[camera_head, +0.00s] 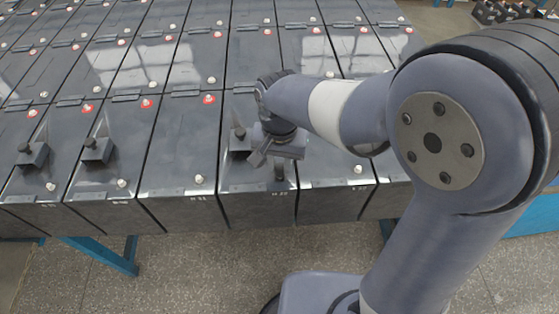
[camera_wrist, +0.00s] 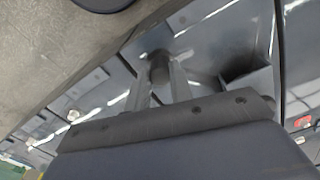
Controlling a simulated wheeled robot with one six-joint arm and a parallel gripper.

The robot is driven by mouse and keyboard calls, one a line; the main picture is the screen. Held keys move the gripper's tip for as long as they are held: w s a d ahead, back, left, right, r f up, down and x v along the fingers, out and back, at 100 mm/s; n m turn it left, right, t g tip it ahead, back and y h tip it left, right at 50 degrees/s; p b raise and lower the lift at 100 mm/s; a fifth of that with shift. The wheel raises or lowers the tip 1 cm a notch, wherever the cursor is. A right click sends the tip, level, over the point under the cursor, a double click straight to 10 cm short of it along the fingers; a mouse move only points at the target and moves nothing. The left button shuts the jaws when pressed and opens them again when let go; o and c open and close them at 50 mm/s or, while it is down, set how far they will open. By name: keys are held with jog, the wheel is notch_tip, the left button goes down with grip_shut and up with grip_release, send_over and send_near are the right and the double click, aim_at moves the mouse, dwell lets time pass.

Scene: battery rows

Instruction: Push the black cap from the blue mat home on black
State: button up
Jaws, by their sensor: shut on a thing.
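My gripper (camera_head: 279,163) is at the front end of a dark battery (camera_head: 257,183) in the nearest row. It is shut on a small dark cylinder, the black cap (camera_wrist: 160,68), which shows between the two fingers in the wrist view (camera_wrist: 162,82). In the head view the cap (camera_head: 279,173) shows below the jaws, where neighbouring batteries have a pale front terminal. This battery's own front terminal is hidden, and I cannot tell whether the cap touches it. No blue mat is in view.
Two similar blocks (camera_head: 97,150) (camera_head: 32,153) stand farther left. Red-ringed terminals (camera_head: 209,99) lie at the batteries' far ends. The floor (camera_head: 200,265) in front is clear.

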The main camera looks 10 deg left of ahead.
jog(key=shift+f+b, duration=0.35)
jog(key=shift+f, duration=0.1)
dwell(0.8)
jog(key=o, duration=1)
jog(key=shift+o, duration=0.6)
jog(key=o, duration=0.4)
jog(key=shift+r, duration=0.1)
jog(key=shift+r+p, duration=2.9)
jog(key=shift+r, duration=0.55)
